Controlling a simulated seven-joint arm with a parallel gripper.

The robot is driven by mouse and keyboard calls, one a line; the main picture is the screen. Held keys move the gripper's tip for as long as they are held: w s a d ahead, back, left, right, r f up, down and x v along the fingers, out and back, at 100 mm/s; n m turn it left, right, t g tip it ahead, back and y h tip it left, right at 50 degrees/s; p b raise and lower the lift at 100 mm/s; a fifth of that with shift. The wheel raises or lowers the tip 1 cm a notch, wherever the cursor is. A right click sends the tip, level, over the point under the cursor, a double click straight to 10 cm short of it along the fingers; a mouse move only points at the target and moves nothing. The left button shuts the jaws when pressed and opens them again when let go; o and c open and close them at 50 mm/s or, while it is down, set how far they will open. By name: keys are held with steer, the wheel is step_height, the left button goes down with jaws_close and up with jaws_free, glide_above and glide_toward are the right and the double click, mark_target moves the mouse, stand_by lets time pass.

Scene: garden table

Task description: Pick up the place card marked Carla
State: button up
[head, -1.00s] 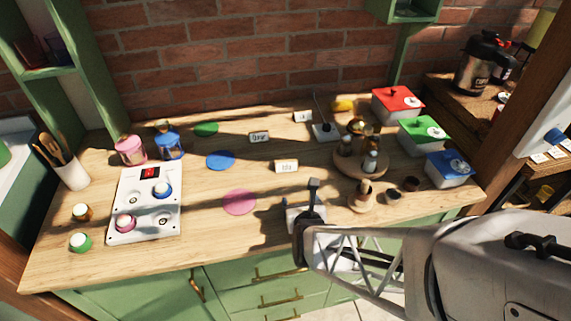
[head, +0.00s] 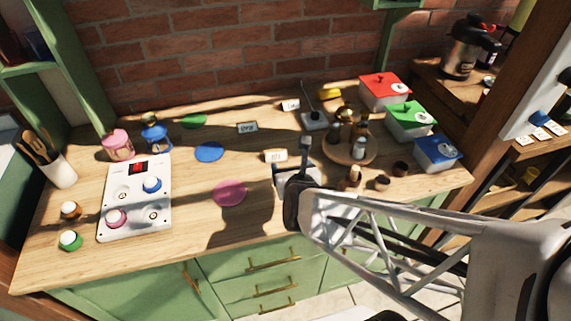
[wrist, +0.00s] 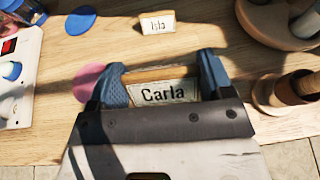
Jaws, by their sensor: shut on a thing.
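The place card marked Carla (wrist: 168,92) is a white card with black lettering on a wooden-looking back. In the wrist view it sits between the two blue fingers of my gripper (wrist: 160,74), which are shut on its ends. In the head view my gripper (head: 291,170) is over the front middle of the table and hides the card. I cannot tell how far the card is above the table. Another card, marked Isla (wrist: 157,22), stands just beyond; it also shows in the head view (head: 276,156).
Two more cards stand behind, one in the middle (head: 247,128) and one farther back (head: 291,105). A round wooden stand (head: 362,158) with bottles is to the right, near lidded boxes. A pink disc (head: 229,193) lies left of my gripper.

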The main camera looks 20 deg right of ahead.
steer(key=shift+r, duration=0.4)
steer(key=shift+a, duration=0.15)
stand_by(0.4)
